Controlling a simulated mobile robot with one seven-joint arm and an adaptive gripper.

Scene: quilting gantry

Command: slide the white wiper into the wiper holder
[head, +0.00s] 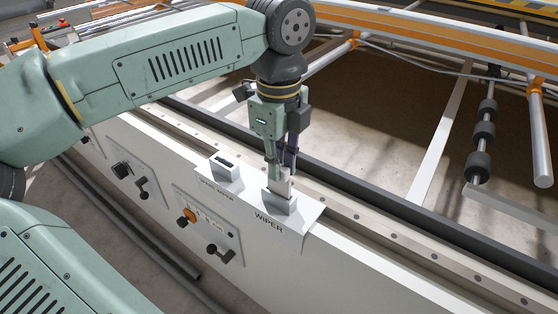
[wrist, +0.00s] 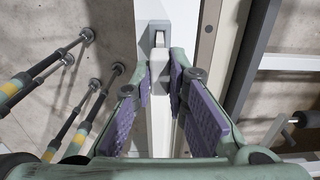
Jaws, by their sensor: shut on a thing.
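The white wiper (head: 286,182) is a pale, narrow piece held upright between the fingertips of my gripper (head: 282,163). Its lower end meets the top of the grey wiper holder (head: 279,205), above the label WIPER. I cannot tell how deep it sits in the slot. My gripper is shut on the wiper, directly above the holder.
A second grey holder (head: 226,172) with an empty dark slot stands just left of the wiper holder. Below is a panel (head: 208,228) with an orange knob and black handles. A dark rail (head: 350,187) runs behind, with rollers (head: 482,135) on the right.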

